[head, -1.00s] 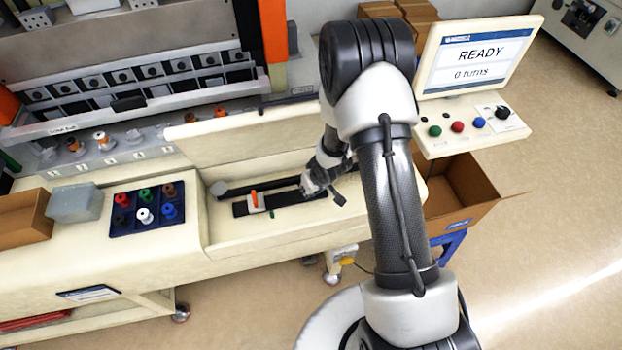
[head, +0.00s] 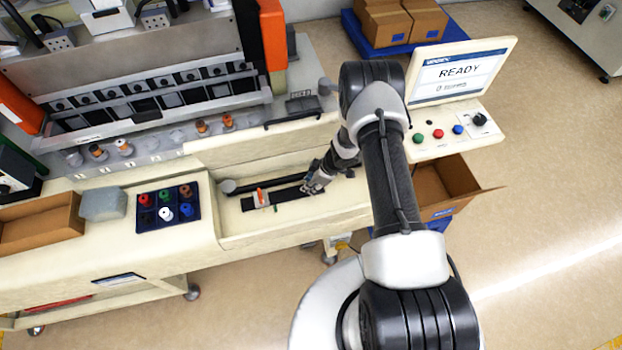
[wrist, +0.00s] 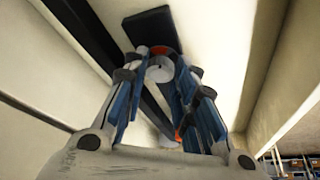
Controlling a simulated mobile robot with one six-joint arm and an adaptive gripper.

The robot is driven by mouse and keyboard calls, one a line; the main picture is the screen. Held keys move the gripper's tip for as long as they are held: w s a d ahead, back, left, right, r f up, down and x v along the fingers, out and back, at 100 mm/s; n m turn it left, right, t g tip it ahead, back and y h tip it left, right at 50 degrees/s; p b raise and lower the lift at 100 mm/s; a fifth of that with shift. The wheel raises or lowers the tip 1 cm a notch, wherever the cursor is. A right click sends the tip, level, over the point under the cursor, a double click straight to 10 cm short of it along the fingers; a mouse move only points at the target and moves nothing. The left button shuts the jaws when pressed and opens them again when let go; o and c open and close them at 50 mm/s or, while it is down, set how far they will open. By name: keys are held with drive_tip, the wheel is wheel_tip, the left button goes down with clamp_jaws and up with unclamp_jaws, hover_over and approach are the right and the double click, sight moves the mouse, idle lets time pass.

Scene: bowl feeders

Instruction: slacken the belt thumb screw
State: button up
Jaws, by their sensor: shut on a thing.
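The dark belt strip (head: 291,195) lies in the cream recess of the machine. In the wrist view a round pale metal knob (wrist: 160,69) with a red-orange edge sits between my fingertips; it looks like the belt thumb screw. My gripper (wrist: 162,77) is shut on it, one blue-and-black finger on each side. In the head view my gripper (head: 312,188) is at the right end of the belt strip and hides the screw. An orange lever (head: 260,196) on a pale clamp stands farther left on the belt.
A blue tray of coloured spools (head: 185,219) and a grey box (head: 103,204) are left of the recess. A screen (head: 461,72) reads READY above coloured buttons. An open cardboard box (head: 447,187) is below it. The recess wall is close behind my gripper.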

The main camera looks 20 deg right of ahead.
drive_tip(key=shift+w+n+g+b, duration=0.25)
drive_tip(key=shift+n+g+b, duration=0.15)
drive_tip(key=shift+n, duration=0.9)
drive_tip(key=o, duration=1.1)
drive_tip(key=shift+s, duration=0.1)
drive_tip(key=shift+c, duration=0.2)
